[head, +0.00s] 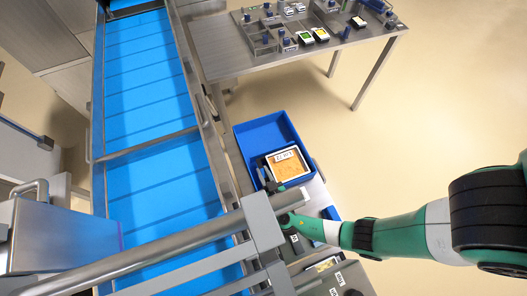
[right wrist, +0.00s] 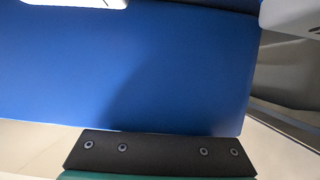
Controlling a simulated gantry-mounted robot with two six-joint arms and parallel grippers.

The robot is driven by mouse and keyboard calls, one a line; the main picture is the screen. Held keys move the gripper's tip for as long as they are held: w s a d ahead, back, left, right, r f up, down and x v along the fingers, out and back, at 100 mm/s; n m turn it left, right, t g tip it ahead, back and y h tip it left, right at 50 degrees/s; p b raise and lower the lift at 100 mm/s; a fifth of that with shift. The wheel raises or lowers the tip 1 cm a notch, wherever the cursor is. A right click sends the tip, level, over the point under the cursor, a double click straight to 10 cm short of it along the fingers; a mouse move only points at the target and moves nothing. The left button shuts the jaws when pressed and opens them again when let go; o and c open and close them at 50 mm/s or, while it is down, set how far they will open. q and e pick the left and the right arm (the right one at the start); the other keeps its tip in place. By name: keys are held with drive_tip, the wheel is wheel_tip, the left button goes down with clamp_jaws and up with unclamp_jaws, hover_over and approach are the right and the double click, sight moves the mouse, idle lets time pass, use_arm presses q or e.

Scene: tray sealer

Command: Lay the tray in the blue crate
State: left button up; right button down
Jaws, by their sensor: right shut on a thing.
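The tray (head: 287,164) has a white rim, an orange-brown filling and a printed white label. In the head view it is within the outline of the blue crate (head: 258,133), towards its near right part. My right gripper (head: 272,186) is shut on the tray's near left edge. I cannot tell whether the tray touches the crate floor. In the right wrist view a broad blue crate surface (right wrist: 130,70) fills most of the picture, with a sliver of white at the top. My left gripper is not in view.
A blue conveyor (head: 150,110) runs along the left. A grey metal rail and post (head: 262,222) stand close to my right gripper. A steel table (head: 230,55) with small devices stands at the back. Dark boxes (head: 335,283) lie at the front. Open floor is at the right.

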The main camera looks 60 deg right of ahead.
idle(0.3)
drive_tip(key=c, duration=0.7)
unclamp_jaws()
drive_tip(key=c, duration=0.3)
drive_tip(key=shift+r, duration=0.1)
